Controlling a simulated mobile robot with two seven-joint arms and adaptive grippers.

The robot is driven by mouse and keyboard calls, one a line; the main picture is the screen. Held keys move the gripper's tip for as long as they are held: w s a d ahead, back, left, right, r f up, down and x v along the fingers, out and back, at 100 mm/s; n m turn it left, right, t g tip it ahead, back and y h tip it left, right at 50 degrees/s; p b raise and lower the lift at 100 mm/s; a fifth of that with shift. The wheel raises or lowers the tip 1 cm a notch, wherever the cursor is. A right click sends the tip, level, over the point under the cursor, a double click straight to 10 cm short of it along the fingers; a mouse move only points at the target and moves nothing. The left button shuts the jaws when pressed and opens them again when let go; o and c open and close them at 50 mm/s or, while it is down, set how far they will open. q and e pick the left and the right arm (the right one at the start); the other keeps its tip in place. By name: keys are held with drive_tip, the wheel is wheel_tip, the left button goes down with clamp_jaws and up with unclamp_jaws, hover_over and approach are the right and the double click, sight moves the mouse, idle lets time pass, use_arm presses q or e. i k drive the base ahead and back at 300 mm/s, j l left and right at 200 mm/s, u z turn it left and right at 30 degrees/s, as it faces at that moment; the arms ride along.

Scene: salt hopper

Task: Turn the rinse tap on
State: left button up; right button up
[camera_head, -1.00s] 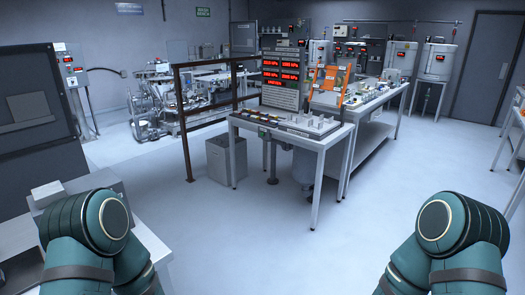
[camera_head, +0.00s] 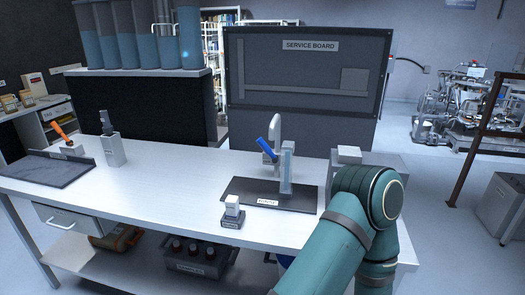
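The rinse tap (camera_head: 277,125) is a pale grey curved spout standing at the back of the bench, with a blue lever (camera_head: 267,148) tilted up to the left. A clear bluish upright column (camera_head: 287,172) stands just in front of it on a dark mat (camera_head: 309,203). A small label at the mat's front edge appears to read RINSE. Neither of my grippers is in view. Whether water runs is not clear.
The white bench (camera_head: 160,190) has free room left of the mat. A small white-topped block (camera_head: 232,207) stands at the mat's front left. A grey post (camera_head: 112,148) and an orange lever (camera_head: 60,131) stand farther left. A grey box (camera_head: 372,160) sits near my arm.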

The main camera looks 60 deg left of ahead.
sight(261, 143)
drive_tip(key=k+j+u, duration=0.25)
drive_tip(key=k+j, duration=0.2)
drive_tip(key=j, duration=0.3)
drive_tip(key=u, duration=1.35)
drive_tip(key=j+z, duration=0.25)
drive_tip(key=j, duration=0.25)
drive_tip(key=k+j+z, duration=0.2)
drive_tip(key=j, duration=0.25)
drive_tip(key=i, duration=0.1)
